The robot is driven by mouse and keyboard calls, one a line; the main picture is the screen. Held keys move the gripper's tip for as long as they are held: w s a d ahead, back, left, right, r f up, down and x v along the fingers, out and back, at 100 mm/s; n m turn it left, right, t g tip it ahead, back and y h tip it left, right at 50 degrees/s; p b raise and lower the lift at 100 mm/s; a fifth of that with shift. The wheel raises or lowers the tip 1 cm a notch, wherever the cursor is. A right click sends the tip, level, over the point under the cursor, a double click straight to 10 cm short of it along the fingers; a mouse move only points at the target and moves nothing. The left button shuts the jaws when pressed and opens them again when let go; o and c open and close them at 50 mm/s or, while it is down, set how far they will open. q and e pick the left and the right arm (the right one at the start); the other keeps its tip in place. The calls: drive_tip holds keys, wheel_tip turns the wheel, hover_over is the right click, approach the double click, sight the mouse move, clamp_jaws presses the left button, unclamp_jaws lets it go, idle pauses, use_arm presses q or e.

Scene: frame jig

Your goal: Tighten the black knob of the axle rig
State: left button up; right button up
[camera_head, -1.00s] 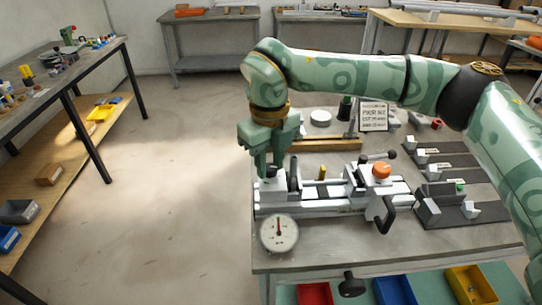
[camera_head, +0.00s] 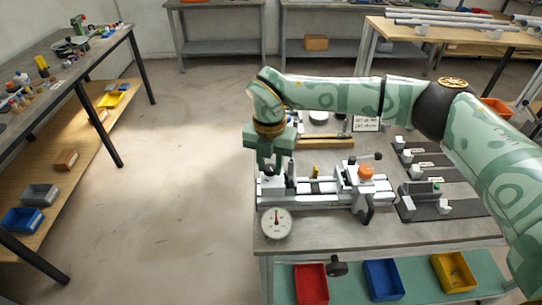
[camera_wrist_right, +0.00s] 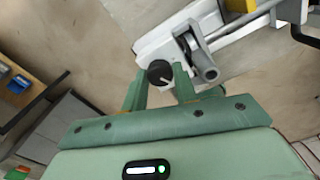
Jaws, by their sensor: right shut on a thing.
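The axle rig (camera_head: 325,201) is a long pale grey fixture along the left part of the workbench, and it also shows in the right wrist view (camera_wrist_right: 208,22). The black knob (camera_wrist_right: 159,72), round with a white line on its face, is at the rig's end. My right gripper (camera_head: 268,169) points down at the rig's left end. In the right wrist view its two green fingers (camera_wrist_right: 160,80) are shut on the black knob, one on each side. In the head view the fingers mostly hide the knob. My left gripper is not in view.
A round dial gauge (camera_head: 277,222) is at the rig's front left. An orange knob (camera_head: 366,171) and black handle (camera_head: 368,213) are at its right. Red (camera_head: 311,284), blue (camera_head: 383,279) and yellow (camera_head: 454,271) bins are below the bench front. Floor left of the bench is clear.

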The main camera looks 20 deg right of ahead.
sight(270, 167)
drive_tip(key=m+p, duration=0.2)
drive_tip(key=m, duration=0.1)
drive_tip(key=m+p, duration=0.2)
drive_tip(key=shift+r, duration=0.25)
drive_tip(key=shift+w+f+m+p, duration=0.1)
drive_tip(key=shift+m+p, duration=1.3)
drive_tip(key=shift+m, duration=0.7)
drive_tip(key=o, duration=1)
drive_tip(key=shift+f, duration=0.1)
wheel_tip(270, 167, up, 16)
drive_tip(key=shift+r+p, duration=0.15)
drive_tip(key=shift+p, duration=0.35)
